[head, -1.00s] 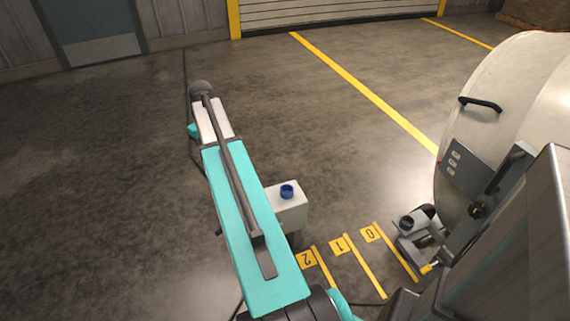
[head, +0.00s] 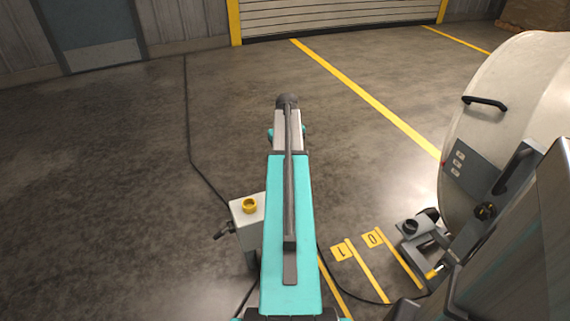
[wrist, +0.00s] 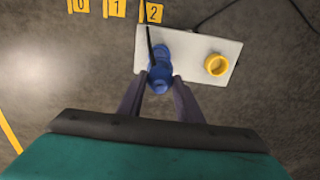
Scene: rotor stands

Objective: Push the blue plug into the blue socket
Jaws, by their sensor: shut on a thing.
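My gripper (wrist: 159,82) is shut on the blue plug (wrist: 160,77) in the wrist view. The plug is over the near edge of a white box (wrist: 187,50). The blue socket (wrist: 162,52) shows just beyond the plug on the box top, overlapping it in the picture. I cannot tell whether plug and socket touch. In the head view my teal arm hides the plug, the gripper and the blue socket. The left part of the white box (head: 240,212) shows there beside the arm.
A yellow socket (wrist: 216,65) sits on the same box, right of the blue one; it also shows in the head view (head: 249,205). A dark cable (head: 200,172) lies on the floor. A large pale housing (head: 510,110) stands at right. Floor beyond is clear.

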